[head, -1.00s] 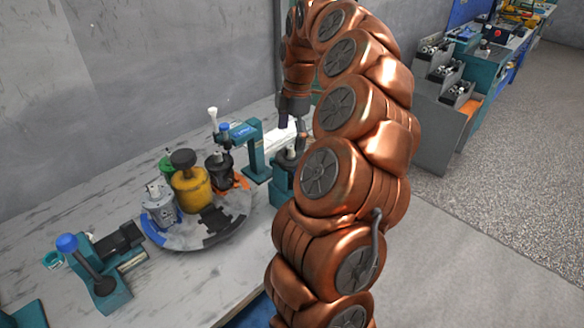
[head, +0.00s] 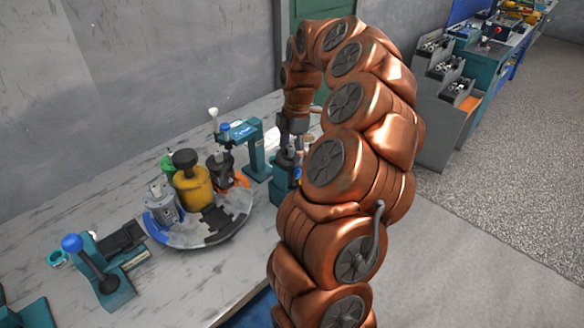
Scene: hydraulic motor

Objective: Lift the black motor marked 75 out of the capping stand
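My gripper (head: 290,146) points down at the end of the arched copper arm, over a teal stand (head: 279,190) near the right edge of the workbench. A dark upright piece (head: 287,160) shows right under the gripper at this stand. It may be the black motor; no 75 mark is readable. The fingertips are small and partly merge with the dark piece, so I cannot tell whether they are open or shut on it. My arm hides the stand's right side. Another black motor (head: 220,172) stands on the round turntable.
The turntable (head: 190,237) also carries a yellow motor (head: 192,190) and a silver motor (head: 163,206). A teal press frame (head: 254,150) stands between turntable and gripper. A teal lever device (head: 103,280) with a blue knob is at front left.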

